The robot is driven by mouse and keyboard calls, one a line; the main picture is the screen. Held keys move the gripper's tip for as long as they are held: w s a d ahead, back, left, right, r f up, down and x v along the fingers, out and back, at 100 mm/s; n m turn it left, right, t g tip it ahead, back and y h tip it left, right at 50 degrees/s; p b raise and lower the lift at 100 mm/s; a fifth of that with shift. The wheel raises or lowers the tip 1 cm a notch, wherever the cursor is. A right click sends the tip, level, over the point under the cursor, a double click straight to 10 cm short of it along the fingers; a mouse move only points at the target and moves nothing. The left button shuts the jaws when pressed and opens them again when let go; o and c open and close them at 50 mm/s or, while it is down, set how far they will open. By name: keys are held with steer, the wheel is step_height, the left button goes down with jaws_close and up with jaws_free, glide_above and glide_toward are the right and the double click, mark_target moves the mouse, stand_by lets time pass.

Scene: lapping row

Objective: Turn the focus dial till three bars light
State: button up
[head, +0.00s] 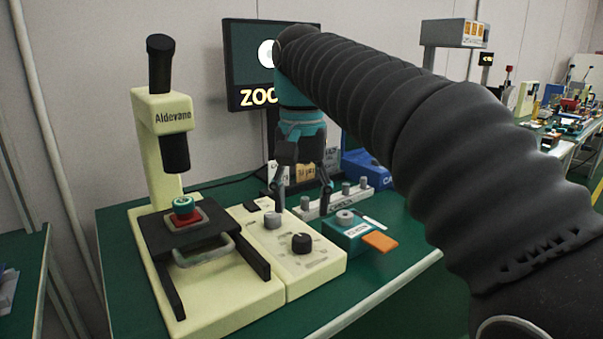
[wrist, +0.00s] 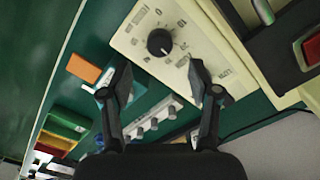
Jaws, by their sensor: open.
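A cream control panel (head: 318,264) beside the microscope carries a black dial (head: 303,242) and a grey dial (head: 272,220). Their labels are too small to read, so I cannot tell which is the focus dial. The black dial also shows in the wrist view (wrist: 160,42), just beyond the fingertips; the grey dial is not visible there. My gripper (head: 304,202) is open and empty, pointing down above the panel's back edge, apart from the dials. A monitor (head: 243,60) shows a white disc and "ZOO", the rest hidden by my arm. No bars are clearly readable on it.
The microscope (head: 165,110) stands left, with a green-and-red part (head: 184,209) on its stage. A teal box (head: 345,232) with a grey knob and an orange tab (head: 380,241) sits right of the panel. A knobbed white strip (head: 349,198) lies behind.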

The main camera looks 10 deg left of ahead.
mark_target(302, 237)
steer(key=shift+r, duration=2.6)
steer(key=s+d+f+t, duration=0.1)
steer(key=s+d+f, duration=0.2)
steer(key=d+f, duration=0.3)
steer(key=s+d+f+t, duration=0.2)
steer(key=s+d+f, duration=0.1)
steer(key=d, duration=0.6)
steer(key=s+d+f+t, duration=0.1)
steer(key=s+d+f, duration=0.2)
steer(key=d+f, duration=0.3)
steer(key=s+d+f+t, duration=0.1)
steer(key=s+d+f, duration=0.5)
steer(key=f, duration=0.3)
steer(key=shift+s+d+f+m+t, duration=0.2)
steer(key=shift+d+f+m+t, duration=0.1)
steer(key=shift+f+m, duration=0.1)
steer(key=shift+r, duration=0.1)
